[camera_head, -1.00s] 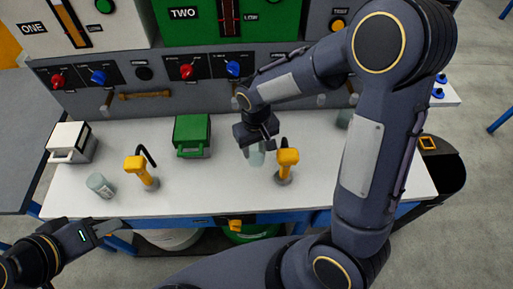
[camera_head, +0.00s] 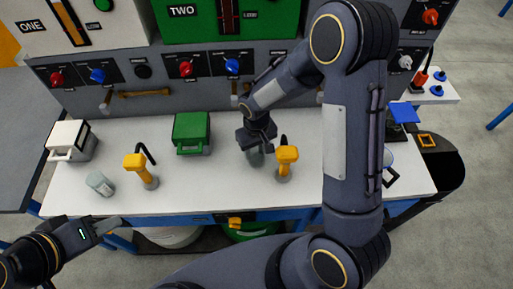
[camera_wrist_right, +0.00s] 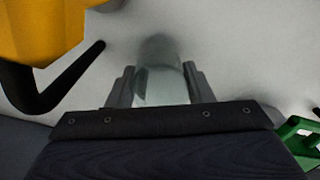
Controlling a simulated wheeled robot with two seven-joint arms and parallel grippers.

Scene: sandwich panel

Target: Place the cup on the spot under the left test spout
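A clear glass cup (camera_head: 256,158) is on or just above the white counter (camera_head: 228,180), left of the right-hand yellow fixture; I cannot tell whether its base touches. My right gripper (camera_head: 258,146) reaches down from above. In the right wrist view the cup (camera_wrist_right: 164,86) sits between both fingers (camera_wrist_right: 160,88), which press close against its sides. A second clear cup (camera_head: 100,184) stands at the counter's left. Small spouts (camera_head: 106,101) show along the wall panel above the counter. My left gripper (camera_head: 108,226) is at lower left, apart from everything, its opening unclear.
Two yellow fixtures with black hooked tubes stand on the counter, one left (camera_head: 140,170) and one right (camera_head: 286,163). A green box (camera_head: 191,133) and a white box (camera_head: 72,140) are behind. A black-handled vessel (camera_head: 389,172) is partly hidden by my right arm.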

